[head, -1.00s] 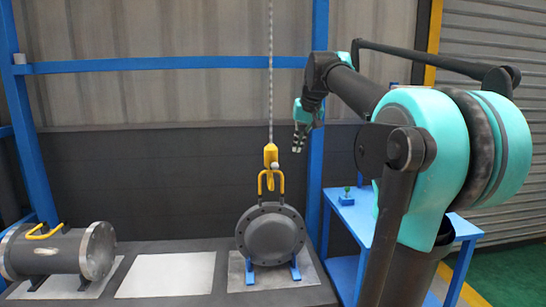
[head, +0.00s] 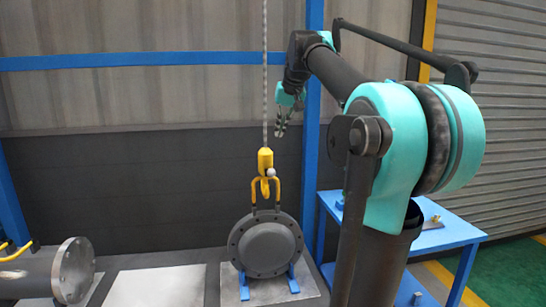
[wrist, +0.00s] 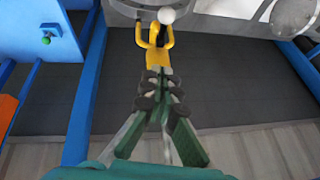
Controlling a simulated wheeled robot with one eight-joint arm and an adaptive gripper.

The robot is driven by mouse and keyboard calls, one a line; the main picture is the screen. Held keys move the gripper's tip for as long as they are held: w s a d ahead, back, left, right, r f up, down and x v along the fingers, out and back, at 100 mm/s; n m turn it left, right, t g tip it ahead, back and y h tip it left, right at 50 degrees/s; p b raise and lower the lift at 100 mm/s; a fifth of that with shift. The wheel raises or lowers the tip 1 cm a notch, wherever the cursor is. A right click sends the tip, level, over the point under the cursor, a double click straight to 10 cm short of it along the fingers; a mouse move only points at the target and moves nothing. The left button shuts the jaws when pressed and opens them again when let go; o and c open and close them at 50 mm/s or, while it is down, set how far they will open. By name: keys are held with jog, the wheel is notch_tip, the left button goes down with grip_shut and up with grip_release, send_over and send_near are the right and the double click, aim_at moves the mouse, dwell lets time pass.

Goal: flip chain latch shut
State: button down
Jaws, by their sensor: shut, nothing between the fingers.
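A yellow chain hook block (head: 265,158) hangs on a chain (head: 265,70) just above the dark flanged shell (head: 267,247). The hook's lower end is at the shell's yellow handle (head: 254,193); whether it goes through the handle is unclear. A pale ball (head: 271,172) sits on the hook's right side. My gripper (head: 281,128) is above and slightly right of the hook, shut and empty. In the wrist view, the gripper's dark fingertips (wrist: 158,90) lie close together in front of the yellow hook block (wrist: 157,58), with the pale ball (wrist: 165,16) beyond.
The shell stands on blue supports over a pale plate (head: 225,292). An empty pale plate (head: 155,288) is to its left, then a grey flanged pipe (head: 70,270). A blue frame post (head: 311,150) stands behind, and a blue table (head: 450,235) is at right.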

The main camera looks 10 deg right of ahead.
send_over(270, 173)
jog(key=w+d, duration=0.2)
jog(key=w, duration=0.3)
notch_tip(270, 173, down, 9)
jog(key=shift+s+a+f, duration=0.1)
jog(key=shift+s+f, duration=0.2)
jog(key=shift+f, duration=0.3)
jog(key=shift+s+a+f, duration=0.15)
jog(key=shift+s+f, duration=0.15)
jog(key=shift+f, duration=0.25)
jog(key=shift+s+a+f, duration=0.1)
jog(key=shift+s+f, duration=0.2)
jog(key=shift+f, duration=0.3)
jog(key=shift+a+f, duration=0.1)
jog(key=shift+s+f+t, duration=0.1)
jog(key=shift+s+t, duration=0.1)
jog(key=shift+t, duration=0.2)
